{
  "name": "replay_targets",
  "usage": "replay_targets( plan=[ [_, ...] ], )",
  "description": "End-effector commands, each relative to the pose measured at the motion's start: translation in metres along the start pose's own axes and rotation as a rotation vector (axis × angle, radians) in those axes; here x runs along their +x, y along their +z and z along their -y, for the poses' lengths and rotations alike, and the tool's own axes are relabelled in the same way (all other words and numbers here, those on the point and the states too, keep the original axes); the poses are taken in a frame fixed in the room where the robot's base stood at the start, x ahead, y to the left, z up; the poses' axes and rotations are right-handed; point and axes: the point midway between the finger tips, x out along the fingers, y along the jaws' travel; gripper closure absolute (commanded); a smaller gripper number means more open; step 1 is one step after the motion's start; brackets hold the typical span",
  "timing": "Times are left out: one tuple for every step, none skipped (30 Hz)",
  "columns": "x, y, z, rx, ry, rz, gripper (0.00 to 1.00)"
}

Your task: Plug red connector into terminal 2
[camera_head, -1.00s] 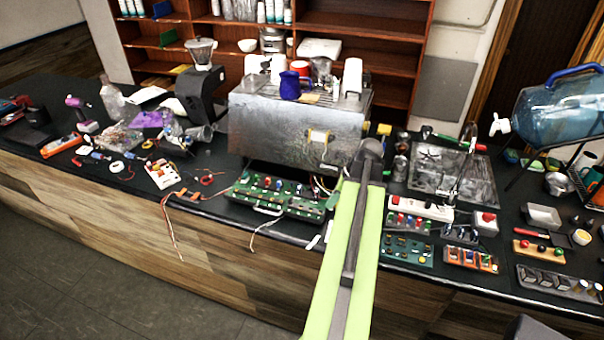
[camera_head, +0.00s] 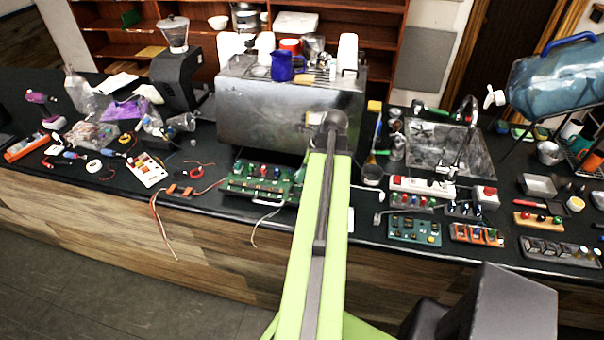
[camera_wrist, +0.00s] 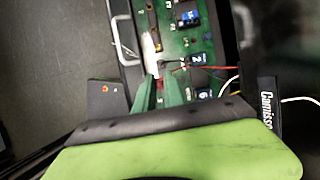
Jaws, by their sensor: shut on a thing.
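The green terminal board (camera_head: 240,186) lies on the dark counter in front of the steel brewer. In the wrist view the board (camera_wrist: 207,45) runs up the picture, with blue number tags. The tag for terminal 2 (camera_wrist: 198,58) is just ahead and right of my fingertips, with a dark plug and red and black wires beside it. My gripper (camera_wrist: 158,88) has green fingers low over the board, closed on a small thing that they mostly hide. A reddish bit shows there, which fits the red connector, but its shape is unclear.
The steel brewer (camera_head: 262,112) stands behind the board. Loose wires (camera_head: 160,215) hang over the counter front. Switch panels (camera_head: 415,230) fill the counter to the right.

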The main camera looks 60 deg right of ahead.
Motion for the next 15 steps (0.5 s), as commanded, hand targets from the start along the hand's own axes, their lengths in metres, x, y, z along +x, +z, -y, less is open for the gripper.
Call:
replay_targets(
  plan=[
    [0.007,-0.004,0.001,0.002,-0.001,0.000,1.00],
    [0.010,-0.006,0.001,0.002,-0.001,0.000,1.00],
    [0.013,-0.008,0.001,0.003,-0.001,0.000,1.00],
    [0.016,-0.009,0.002,0.004,-0.002,0.000,1.00],
    [0.019,-0.011,0.002,0.004,-0.002,0.000,1.00],
    [0.022,-0.013,0.002,0.005,-0.002,0.000,1.00],
    [0.025,-0.015,0.002,0.006,-0.002,0.000,1.00],
    [0.028,-0.016,0.002,0.006,-0.002,0.000,1.00],
    [0.032,-0.018,0.003,0.006,-0.003,0.000,1.00],
    [0.034,-0.019,0.003,0.007,-0.003,0.000,1.00],
    [0.037,-0.021,0.003,0.007,-0.003,0.000,1.00],
    [0.041,-0.022,0.003,0.007,-0.003,0.000,1.00],
    [0.043,-0.023,0.003,0.007,-0.003,0.000,1.00],
    [0.046,-0.025,0.003,0.007,-0.003,0.000,1.00],
    [0.049,-0.026,0.003,0.008,-0.003,0.000,1.00]
  ],
)
